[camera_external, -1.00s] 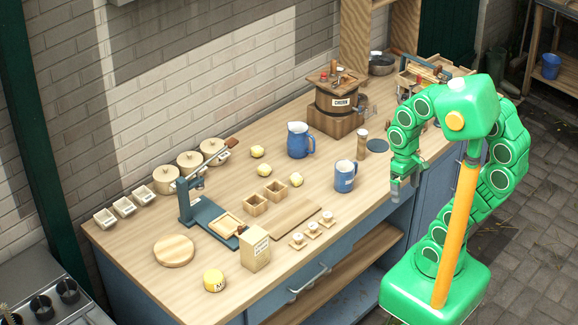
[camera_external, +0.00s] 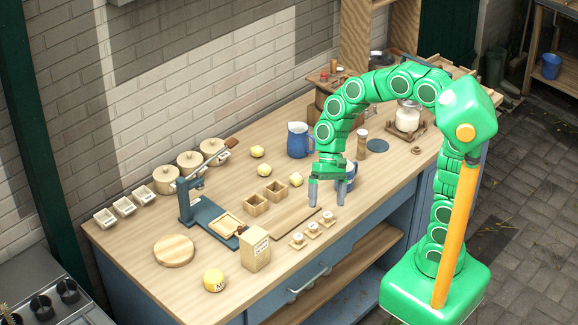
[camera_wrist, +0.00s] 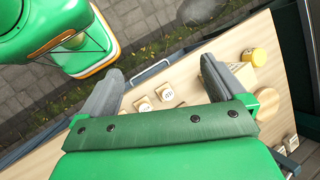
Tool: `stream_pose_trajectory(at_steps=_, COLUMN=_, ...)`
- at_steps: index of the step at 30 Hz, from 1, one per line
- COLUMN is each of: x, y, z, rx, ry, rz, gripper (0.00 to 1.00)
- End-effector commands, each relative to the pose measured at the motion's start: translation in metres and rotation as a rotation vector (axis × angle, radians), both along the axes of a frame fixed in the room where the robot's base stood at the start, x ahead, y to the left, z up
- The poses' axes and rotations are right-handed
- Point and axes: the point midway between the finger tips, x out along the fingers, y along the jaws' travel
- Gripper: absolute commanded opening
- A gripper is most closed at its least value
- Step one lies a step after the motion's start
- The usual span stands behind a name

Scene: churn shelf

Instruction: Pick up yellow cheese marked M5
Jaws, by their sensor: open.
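The yellow cheese (camera_external: 214,280) is a short round cylinder with a dark M mark on its side; the rest of the label is too small to read. It stands upright on the counter near the front left, left of a labelled wooden box (camera_external: 255,249). In the wrist view the yellow cheese (camera_wrist: 247,54) shows at the upper right, partly beside that box. My gripper (camera_external: 328,198) is open and empty above the counter, well to the right of the cheese. Its two fingers also show in the wrist view (camera_wrist: 160,80), with nothing between them but counter and small blocks.
Small blocks with white knobs (camera_external: 313,230) and a flat board (camera_external: 293,217) lie below my gripper. A blue-grey press (camera_external: 207,216) and round board (camera_external: 174,251) stand behind the cheese. Blue jug (camera_external: 299,140) stands farther back. Counter around the cheese is mostly clear.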

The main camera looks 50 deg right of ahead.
Motion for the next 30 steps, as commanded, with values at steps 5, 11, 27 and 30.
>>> stream_pose_trajectory(at_steps=5, x=0.023, y=0.041, z=-0.005, rx=0.051, ry=0.074, rz=-0.058, gripper=0.97)
stream_pose_trajectory(at_steps=11, x=0.048, y=0.088, z=-0.010, rx=0.104, ry=0.164, rz=-0.129, gripper=0.97)
stream_pose_trajectory(at_steps=27, x=0.107, y=0.208, z=-0.043, rx=0.197, ry=0.439, rz=-0.334, gripper=0.97)
stream_pose_trajectory(at_steps=30, x=0.116, y=0.229, z=-0.053, rx=0.206, ry=0.492, rz=-0.373, gripper=0.97)
